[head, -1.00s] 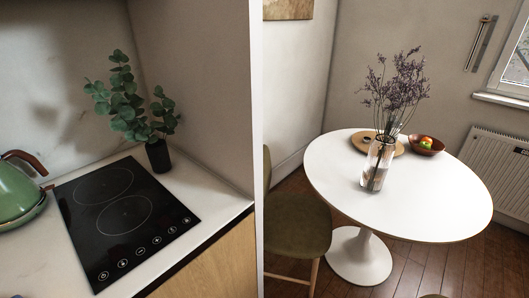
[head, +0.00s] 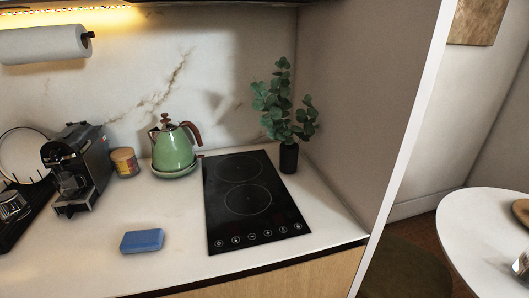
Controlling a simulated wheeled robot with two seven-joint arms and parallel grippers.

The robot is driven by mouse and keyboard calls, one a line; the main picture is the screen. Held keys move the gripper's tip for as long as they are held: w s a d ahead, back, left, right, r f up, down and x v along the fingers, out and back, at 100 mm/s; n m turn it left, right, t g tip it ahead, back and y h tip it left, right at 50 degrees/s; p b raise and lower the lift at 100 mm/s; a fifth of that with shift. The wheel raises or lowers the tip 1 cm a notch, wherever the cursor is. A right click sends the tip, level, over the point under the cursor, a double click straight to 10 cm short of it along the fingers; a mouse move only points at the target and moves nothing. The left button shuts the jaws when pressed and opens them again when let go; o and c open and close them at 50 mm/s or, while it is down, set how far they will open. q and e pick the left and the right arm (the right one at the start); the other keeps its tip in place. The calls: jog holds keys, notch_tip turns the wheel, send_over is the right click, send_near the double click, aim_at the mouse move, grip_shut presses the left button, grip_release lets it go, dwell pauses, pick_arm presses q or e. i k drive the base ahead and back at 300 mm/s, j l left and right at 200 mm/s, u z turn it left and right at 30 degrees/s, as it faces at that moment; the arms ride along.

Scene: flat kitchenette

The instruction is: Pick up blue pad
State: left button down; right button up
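The blue pad (head: 142,241) lies flat on the white countertop (head: 178,264), left of the black cooktop and near the counter's front edge. It is a small blue block, fully visible with nothing on it. Neither of my grippers shows in the head view.
The black cooktop (head: 250,199) lies right of the pad. A green kettle (head: 173,150), a small jar (head: 124,163) and a coffee machine (head: 80,166) stand behind it. A potted plant (head: 289,158) stands by the side wall. Counter around the pad is clear.

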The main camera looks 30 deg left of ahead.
aim_at(132, 241)
jog(key=u, duration=2.05)
